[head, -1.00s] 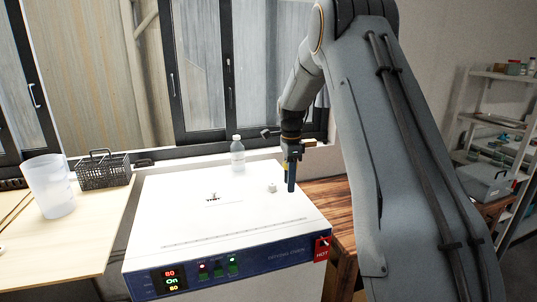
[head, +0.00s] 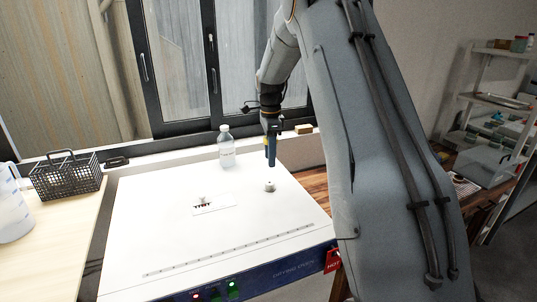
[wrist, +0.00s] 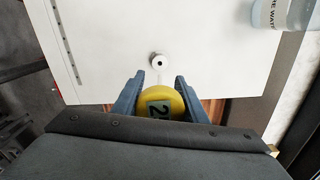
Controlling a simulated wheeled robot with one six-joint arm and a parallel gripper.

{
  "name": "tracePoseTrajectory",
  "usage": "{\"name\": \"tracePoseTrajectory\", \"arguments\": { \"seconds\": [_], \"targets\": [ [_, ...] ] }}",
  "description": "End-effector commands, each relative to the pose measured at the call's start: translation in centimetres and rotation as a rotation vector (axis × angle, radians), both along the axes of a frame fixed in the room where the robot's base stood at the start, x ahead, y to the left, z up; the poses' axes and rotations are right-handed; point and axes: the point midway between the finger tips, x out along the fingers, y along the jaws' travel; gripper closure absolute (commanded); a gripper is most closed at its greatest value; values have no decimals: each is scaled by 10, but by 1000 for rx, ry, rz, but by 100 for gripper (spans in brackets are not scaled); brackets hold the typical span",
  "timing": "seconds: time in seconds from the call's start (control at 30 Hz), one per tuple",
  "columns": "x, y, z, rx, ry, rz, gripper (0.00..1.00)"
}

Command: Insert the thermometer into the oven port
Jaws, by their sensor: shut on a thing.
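My gripper (wrist: 155,97) is shut on a yellow round-headed thermometer (wrist: 174,94) with a grey display showing part of a number. In the head view my gripper (head: 271,150) hangs above the white oven top (head: 150,240), pointing down, and mostly hides the thermometer. The oven port (head: 269,186) is a small white round collar just below the fingers in that view. In the wrist view the port (wrist: 157,61) shows its dark hole, ahead of the thermometer head. A thin pale stem seems to run from the head toward the port; I cannot tell whether its tip touches.
A clear water bottle (head: 227,148) stands on the oven's back edge, left of my gripper. A small knob (head: 204,201) with a label sits left of the port. A black basket (head: 66,178) and a clear beaker (head: 12,212) stand on the left bench. A red tag hangs at the front right corner.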

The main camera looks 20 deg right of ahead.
Motion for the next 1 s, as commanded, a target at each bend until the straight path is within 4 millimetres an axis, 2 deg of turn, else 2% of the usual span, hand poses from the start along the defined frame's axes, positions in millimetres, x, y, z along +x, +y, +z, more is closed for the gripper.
{"name": "tracePoseTrajectory", "arguments": {
  "seconds": [0.27, 0.8, 1.0],
  "targets": [
    [1, 4, -3, -1, 1, -37, 83],
    [1, 5, -47, -1, 2, -34, 83],
    [1, 5, -57, -1, 1, -34, 83]
  ]
}}
